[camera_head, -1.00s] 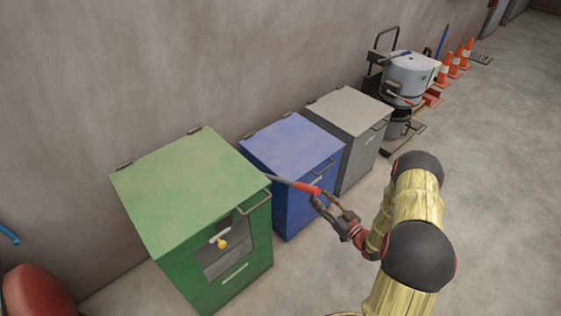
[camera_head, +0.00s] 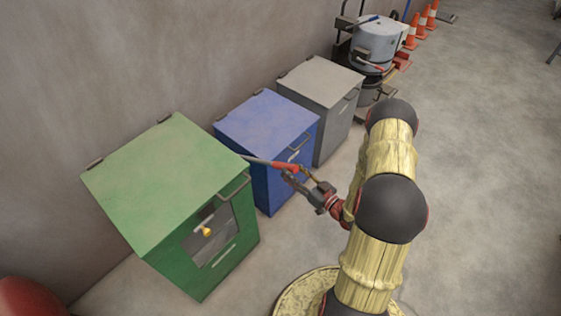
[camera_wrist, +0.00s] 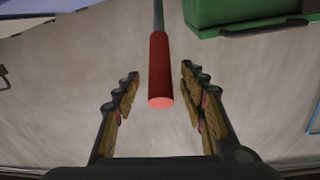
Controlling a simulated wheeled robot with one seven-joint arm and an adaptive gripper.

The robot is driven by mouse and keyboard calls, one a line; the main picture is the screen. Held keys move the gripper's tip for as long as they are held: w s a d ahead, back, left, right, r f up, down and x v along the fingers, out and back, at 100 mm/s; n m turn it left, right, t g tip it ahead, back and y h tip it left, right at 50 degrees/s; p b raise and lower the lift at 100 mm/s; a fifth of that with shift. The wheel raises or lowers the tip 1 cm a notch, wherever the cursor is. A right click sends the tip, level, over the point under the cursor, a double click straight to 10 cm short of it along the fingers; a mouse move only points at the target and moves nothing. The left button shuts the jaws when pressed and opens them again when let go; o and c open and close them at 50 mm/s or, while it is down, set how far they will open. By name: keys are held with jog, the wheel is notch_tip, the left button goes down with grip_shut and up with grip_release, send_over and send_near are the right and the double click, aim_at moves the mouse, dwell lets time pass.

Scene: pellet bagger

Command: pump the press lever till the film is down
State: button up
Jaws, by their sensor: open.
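The press lever (camera_head: 286,167) is a grey bar with a red grip, sticking out between the green and blue cabinets in the head view. In the wrist view the red grip (camera_wrist: 160,72) points toward me and its end lies between my spread fingers, touching neither pad. My gripper (camera_head: 303,174) is open around the end of the red grip. In the wrist view my gripper (camera_wrist: 158,98) shows a clear gap on both sides of the grip. The green cabinet (camera_head: 165,175) has a front window with a yellow knob (camera_head: 207,232). No film can be made out.
A blue cabinet (camera_head: 268,123) and a grey cabinet (camera_head: 321,82) stand along the wall. A grey drum-like machine (camera_head: 377,42) and orange cones (camera_head: 422,24) are farther back. A red rounded object (camera_head: 28,297) is at the lower left.

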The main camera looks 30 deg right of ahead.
jog(key=b+x, duration=0.1)
jog(key=x, duration=0.6)
jog(key=shift+c, duration=0.6)
grip_shut()
dwell(0.4)
